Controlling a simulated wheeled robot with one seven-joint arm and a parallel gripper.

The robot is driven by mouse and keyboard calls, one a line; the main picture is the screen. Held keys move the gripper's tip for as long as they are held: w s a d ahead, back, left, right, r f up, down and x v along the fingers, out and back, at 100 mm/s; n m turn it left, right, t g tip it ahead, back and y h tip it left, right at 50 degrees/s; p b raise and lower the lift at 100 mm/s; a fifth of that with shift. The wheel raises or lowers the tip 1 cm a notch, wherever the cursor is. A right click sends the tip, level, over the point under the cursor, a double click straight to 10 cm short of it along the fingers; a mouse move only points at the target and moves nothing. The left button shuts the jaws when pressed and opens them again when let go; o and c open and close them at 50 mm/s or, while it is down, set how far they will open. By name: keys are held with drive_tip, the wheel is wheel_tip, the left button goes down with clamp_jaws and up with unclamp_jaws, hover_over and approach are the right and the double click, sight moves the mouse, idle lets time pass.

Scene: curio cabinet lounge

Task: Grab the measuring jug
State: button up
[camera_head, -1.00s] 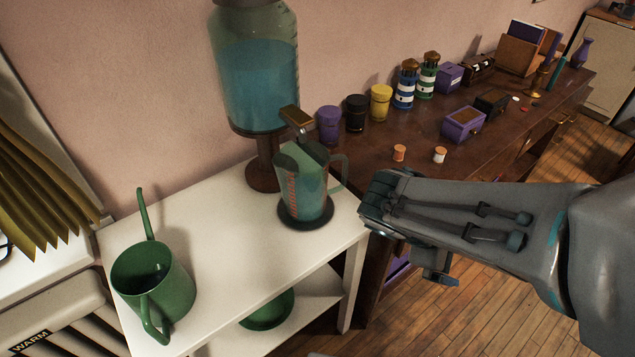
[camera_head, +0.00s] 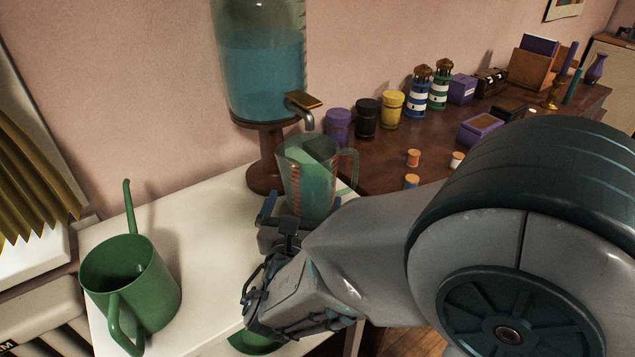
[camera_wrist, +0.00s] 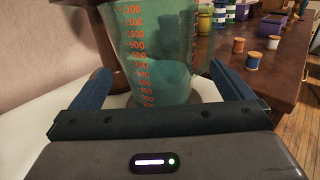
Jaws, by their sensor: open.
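The measuring jug (camera_head: 308,178) is clear greenish plastic with red markings and a handle on its right. It stands upright on the white table under the dispenser's tap. In the wrist view the jug (camera_wrist: 160,50) fills the upper middle, its red numbers facing me. My gripper (camera_head: 300,205) is at the near side of the jug. In the wrist view my gripper (camera_wrist: 160,88) is open, with one blue finger on each side of the jug's lower part. I cannot tell whether either finger touches it.
A dispenser of blue liquid (camera_head: 262,75) stands behind the jug. A green watering can (camera_head: 150,285) is at the left of the white table (camera_head: 205,215). Spools, jars and boxes sit on the brown desk (camera_head: 375,160) to the right.

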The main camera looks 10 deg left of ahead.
sight(314, 161)
drive_tip(key=w, duration=0.6)
drive_tip(key=w+a, duration=0.1)
drive_tip(key=w, duration=0.2)
drive_tip(key=shift+w, duration=0.2)
drive_tip(key=shift+c, duration=0.3)
drive_tip(key=shift+r, duration=0.1)
drive_tip(key=c, duration=1.5)
